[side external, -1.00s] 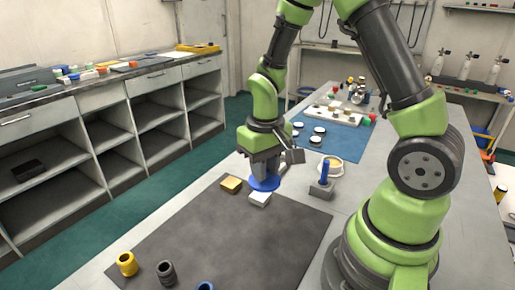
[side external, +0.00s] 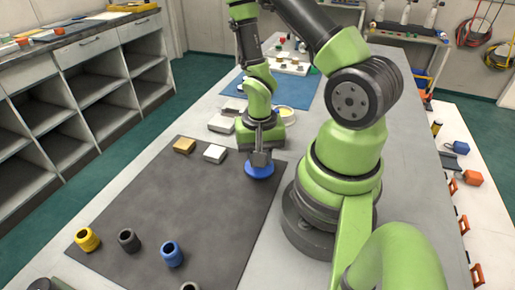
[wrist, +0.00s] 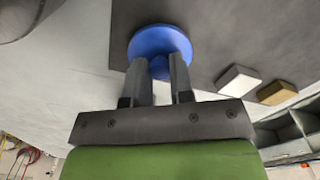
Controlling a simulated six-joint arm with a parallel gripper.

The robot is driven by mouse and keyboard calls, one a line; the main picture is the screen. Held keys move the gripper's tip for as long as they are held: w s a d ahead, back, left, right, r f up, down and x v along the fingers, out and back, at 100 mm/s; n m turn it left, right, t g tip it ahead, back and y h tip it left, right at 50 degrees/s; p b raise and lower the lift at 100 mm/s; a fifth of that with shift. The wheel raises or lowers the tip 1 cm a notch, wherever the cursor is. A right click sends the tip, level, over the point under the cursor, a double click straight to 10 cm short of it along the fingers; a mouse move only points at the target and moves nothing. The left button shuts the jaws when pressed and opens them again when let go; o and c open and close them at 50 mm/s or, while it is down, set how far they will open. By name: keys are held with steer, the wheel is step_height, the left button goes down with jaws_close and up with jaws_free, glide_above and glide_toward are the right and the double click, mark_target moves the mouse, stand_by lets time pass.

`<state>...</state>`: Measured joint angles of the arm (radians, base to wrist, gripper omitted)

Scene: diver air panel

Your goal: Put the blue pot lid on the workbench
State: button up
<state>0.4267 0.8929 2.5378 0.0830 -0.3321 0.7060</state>
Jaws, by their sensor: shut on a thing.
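The blue pot lid (side external: 259,171) is a round blue disc with a knob. My gripper (side external: 260,157) is shut on its knob, at the right part of the dark mat on the workbench (side external: 190,262). In the wrist view the lid (wrist: 152,42) lies beyond the two fingers of my gripper (wrist: 160,72), with the knob between them. The lid is low over the mat's right edge; I cannot tell whether it touches the mat.
A yellow block (side external: 184,146) and a white block (side external: 215,153) lie on the dark mat (side external: 175,205) left of the lid. Yellow (side external: 87,239), black (side external: 129,240) and blue (side external: 172,253) ring-like parts stand at its front. The mat's middle is clear. A blue mat (side external: 297,92) lies farther back.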

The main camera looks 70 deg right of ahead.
steer(key=shift+f, duration=0.5)
stand_by(0.4)
steer(key=o, duration=0.9)
steer(key=shift+o, duration=0.2)
steer(key=shift+w+d+r+n+t+h, duration=0.25)
steer(key=shift+w+d+r, duration=0.1)
steer(key=shift+w+r, duration=0.2)
steer(key=shift+w+d+r+n+t+h, duration=0.15)
steer(key=shift+w+d+r+n+t, duration=0.15)
steer(key=shift+w+r, duration=0.25)
steer(key=w+a+r+n+t, duration=0.1)
steer(key=w+a+r, duration=0.1)
steer(key=r, duration=0.5)
steer(key=w+a+r+n+t, duration=0.2)
steer(key=r, duration=0.6)
steer(key=s+a+r+n+t+y, duration=0.2)
steer(key=s+a+r, duration=0.5)
steer(key=r, duration=0.5)
steer(key=shift+s+a+r+n+t+y, duration=0.15)
steer(key=shift+s+a+n+t+y, duration=0.2)
steer(key=shift+s+n+t, duration=0.45)
